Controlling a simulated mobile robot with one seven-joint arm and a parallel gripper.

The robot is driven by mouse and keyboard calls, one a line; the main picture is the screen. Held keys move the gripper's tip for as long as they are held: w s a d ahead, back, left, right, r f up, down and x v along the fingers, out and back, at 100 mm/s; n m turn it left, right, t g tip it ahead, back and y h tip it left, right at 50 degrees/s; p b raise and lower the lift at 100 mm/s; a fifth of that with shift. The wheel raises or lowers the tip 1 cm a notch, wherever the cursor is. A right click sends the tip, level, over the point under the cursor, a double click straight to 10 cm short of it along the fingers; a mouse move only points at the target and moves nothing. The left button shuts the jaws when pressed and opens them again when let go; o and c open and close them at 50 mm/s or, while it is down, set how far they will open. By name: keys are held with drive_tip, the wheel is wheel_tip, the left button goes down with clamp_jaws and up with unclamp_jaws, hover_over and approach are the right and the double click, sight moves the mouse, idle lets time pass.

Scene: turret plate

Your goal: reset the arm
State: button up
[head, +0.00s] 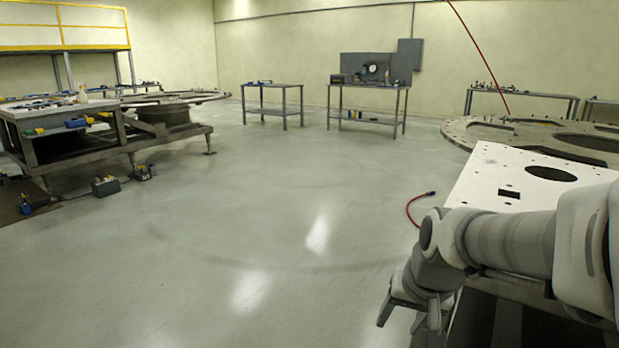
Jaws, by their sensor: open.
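My arm (505,240) reaches in from the right edge, in front of the white plate on the right. My gripper (412,318) hangs at the arm's end, low in the head view, pointing down over the open floor. Its fingers are apart and I see nothing between them. The lower part of the gripper is close to the bottom edge of the picture.
A white plate (478,187) with cut-outs lies just behind my arm. A large round turret plate (480,130) stands beyond it. A red hose (411,208) lies on the floor. Workbenches (271,86) stand at the back and left. The middle floor (260,200) is clear.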

drive_tip(key=s+r+n+t, duration=0.25)
drive_tip(key=s+r, duration=0.25)
drive_tip(key=s, duration=0.9)
wheel_tip(320, 180, up, 22)
drive_tip(key=g+p, duration=0.1)
drive_tip(key=p, duration=2)
drive_tip(key=shift+w+a+f+h+p, duration=0.15)
drive_tip(key=shift+w+a+h+p, duration=0.2)
drive_tip(key=shift+a+p, duration=0.1)
drive_tip(key=shift+n, duration=0.25)
drive_tip(key=shift+c, duration=0.6)
drive_tip(key=shift+d, duration=0.2)
